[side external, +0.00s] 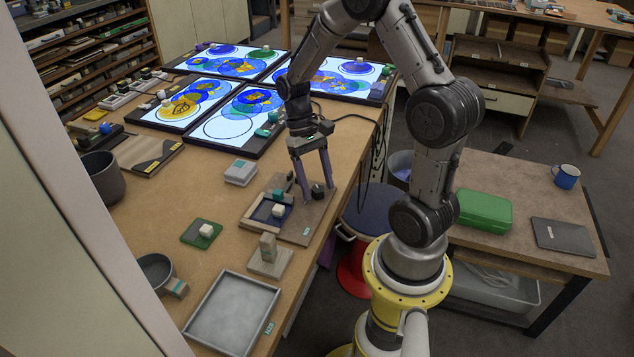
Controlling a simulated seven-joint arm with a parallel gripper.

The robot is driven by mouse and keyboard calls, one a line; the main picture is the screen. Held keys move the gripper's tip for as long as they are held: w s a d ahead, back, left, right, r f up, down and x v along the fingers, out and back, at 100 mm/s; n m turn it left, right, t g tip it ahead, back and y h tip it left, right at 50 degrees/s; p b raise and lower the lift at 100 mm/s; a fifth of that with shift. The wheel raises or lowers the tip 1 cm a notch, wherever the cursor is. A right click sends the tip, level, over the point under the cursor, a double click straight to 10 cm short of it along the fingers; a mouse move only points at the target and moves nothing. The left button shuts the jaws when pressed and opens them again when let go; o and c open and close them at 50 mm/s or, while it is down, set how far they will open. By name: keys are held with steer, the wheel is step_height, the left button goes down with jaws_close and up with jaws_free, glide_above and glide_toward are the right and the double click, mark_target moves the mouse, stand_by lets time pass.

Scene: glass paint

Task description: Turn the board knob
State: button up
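The brown board (300,233) lies on the wooden workbench near its right edge. A small black knob (318,192) stands on the board's upper right part. My gripper (317,191) points down over the board, with its two fingers spread. The knob shows in the gap between the fingertips. I cannot tell whether either finger touches it. A dark-framed tray (258,222) with a pale block (278,210) and a teal piece (278,195) sits on the board's left part.
A wooden block stand (268,258) and a grey tray (232,312) are in front of the board. Lit panels (225,62) fill the back. Some bench is bare around (200,200).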

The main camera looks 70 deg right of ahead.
steer(key=shift+r, duration=0.1)
steer(key=v, duration=1.3)
steer(key=shift+w+d+r, duration=0.15)
steer(key=shift+w+r, duration=0.05)
steer(key=shift+r, duration=0.05)
